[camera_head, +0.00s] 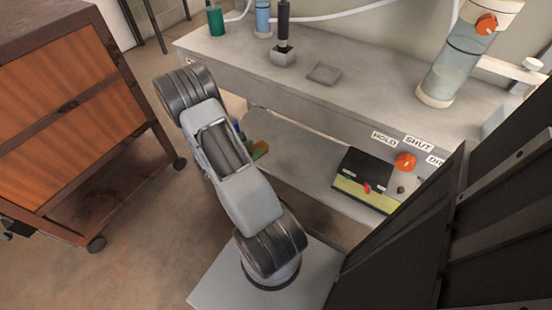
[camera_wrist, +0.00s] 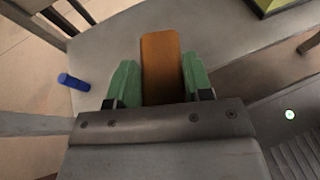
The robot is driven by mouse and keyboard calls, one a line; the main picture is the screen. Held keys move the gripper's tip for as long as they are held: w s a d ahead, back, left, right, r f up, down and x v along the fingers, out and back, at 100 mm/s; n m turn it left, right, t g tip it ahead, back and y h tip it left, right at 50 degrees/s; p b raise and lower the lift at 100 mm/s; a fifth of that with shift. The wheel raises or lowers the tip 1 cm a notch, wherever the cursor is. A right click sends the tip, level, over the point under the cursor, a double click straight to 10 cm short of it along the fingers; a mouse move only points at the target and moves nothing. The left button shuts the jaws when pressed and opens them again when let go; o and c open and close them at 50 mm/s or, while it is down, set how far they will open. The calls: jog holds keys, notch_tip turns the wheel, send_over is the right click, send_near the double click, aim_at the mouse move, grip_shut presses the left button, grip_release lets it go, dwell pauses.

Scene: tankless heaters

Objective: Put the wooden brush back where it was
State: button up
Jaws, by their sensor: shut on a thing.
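The wooden brush (camera_wrist: 160,62) is an orange-brown block in the wrist view. It stands between the two green fingers of my gripper (camera_wrist: 155,82), which are shut on it. Its far end sticks out past the fingertips, over the grey lower shelf (camera_wrist: 112,42). I cannot tell whether it touches the shelf. Its bristles do not show. In the head view a small part of the brush (camera_head: 261,147) shows beside my arm, above the lower shelf (camera_head: 310,155); my arm hides most of the gripper.
A blue cylinder (camera_wrist: 73,82) lies near the lower shelf's left edge. A black and yellow-green box (camera_head: 368,180) with a red knob stands on the shelf's right part. The upper bench (camera_head: 350,95) overhangs this shelf. A wooden cabinet (camera_head: 65,85) stands at left.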

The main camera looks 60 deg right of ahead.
jog(key=shift+m+g+y, duration=0.4)
jog(key=shift+m+g, duration=0.1)
jog(key=shift+g, duration=0.3)
jog(key=d+f+b, duration=0.2)
jog(key=d+f, duration=0.1)
jog(key=d, duration=0.1)
jog(key=d+f+b, duration=0.2)
jog(key=d+f, duration=0.2)
jog(key=s+d+f+b, duration=0.1)
jog(key=d+f+b, duration=0.1)
jog(key=d, duration=0.3)
jog(key=shift+d+f, duration=0.1)
jog(key=shift+f, duration=0.6)
jog(key=f+b, duration=0.1)
jog(key=f, duration=0.1)
jog(key=f+b, duration=0.2)
jog(key=shift+w+d, duration=0.15)
jog(key=shift+d, duration=0.25)
jog(key=o, duration=0.9)
jog(key=shift+o, duration=0.2)
